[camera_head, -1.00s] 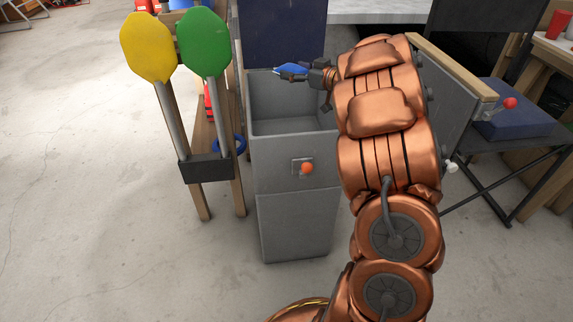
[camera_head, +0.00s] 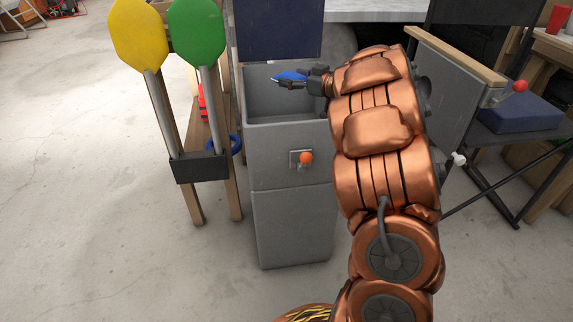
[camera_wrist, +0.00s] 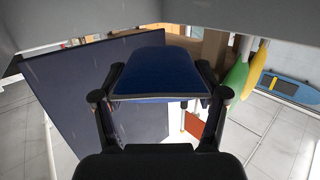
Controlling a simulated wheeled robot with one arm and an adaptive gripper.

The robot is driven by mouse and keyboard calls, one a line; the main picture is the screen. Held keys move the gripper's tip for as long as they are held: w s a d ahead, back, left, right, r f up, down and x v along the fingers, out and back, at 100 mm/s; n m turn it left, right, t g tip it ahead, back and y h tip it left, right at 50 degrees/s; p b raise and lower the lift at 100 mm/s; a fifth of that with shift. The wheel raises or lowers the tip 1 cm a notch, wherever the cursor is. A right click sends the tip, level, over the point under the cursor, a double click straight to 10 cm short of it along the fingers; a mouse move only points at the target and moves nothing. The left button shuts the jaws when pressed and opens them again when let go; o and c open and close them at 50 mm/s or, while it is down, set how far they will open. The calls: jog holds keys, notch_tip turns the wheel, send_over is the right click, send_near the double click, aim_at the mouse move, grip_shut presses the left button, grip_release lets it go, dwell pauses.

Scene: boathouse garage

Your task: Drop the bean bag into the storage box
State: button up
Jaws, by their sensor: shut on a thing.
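The bean bag (camera_head: 289,76) is a small blue thing, and my gripper (camera_head: 292,80) is shut on it. In the wrist view the blue bean bag (camera_wrist: 162,75) sits between the two dark fingers of my gripper (camera_wrist: 160,100). The storage box (camera_head: 290,215) is a tall grey bin with its dark blue lid (camera_head: 280,30) standing up at the back. My gripper reaches in from the right and holds the bean bag over the box's open top. In the wrist view the dark lid (camera_wrist: 85,95) is close on the left.
A wooden stand with yellow (camera_head: 138,34) and green (camera_head: 197,32) paddles is just left of the box. A grey panel (camera_head: 445,95) with a wooden top edge stands right of my arm. A dark chair with a blue box (camera_head: 515,112) is further right. Floor at left is clear.

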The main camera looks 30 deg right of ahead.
jog(key=shift+f, duration=0.2)
jog(key=o, duration=1.4)
jog(key=shift+c, duration=0.2)
notch_tip(320, 180, up, 10)
jog(key=shift+f, duration=0.1)
